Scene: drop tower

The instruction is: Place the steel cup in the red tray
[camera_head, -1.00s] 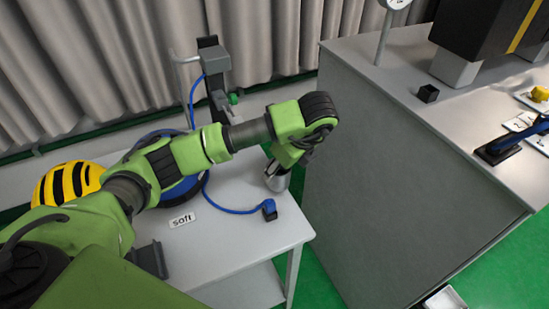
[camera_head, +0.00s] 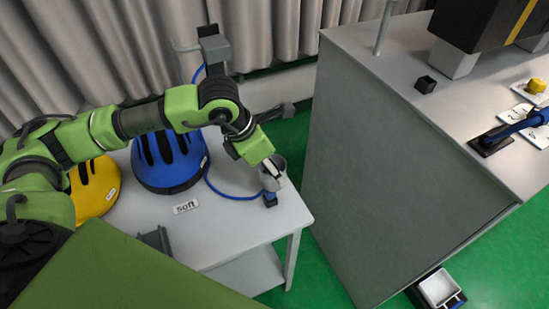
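The steel cup (camera_head: 264,180) is a small grey metal cup near the right end of the light table, just behind the blue cable's end. My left gripper (camera_head: 268,167) reaches down to its rim and appears shut on it, with a pale finger pad showing at the mouth. The cup's underside is hidden, so I cannot tell whether it touches the table. The red tray is not visible. My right gripper is not in view.
The light table (camera_head: 235,222) holds a blue helmet (camera_head: 170,165), a yellow helmet (camera_head: 98,188), a "soft" label (camera_head: 186,207) and a blue cable. A tall grey cabinet (camera_head: 400,180) stands to the right across a green floor gap. A white tray (camera_head: 440,289) sits low at bottom right.

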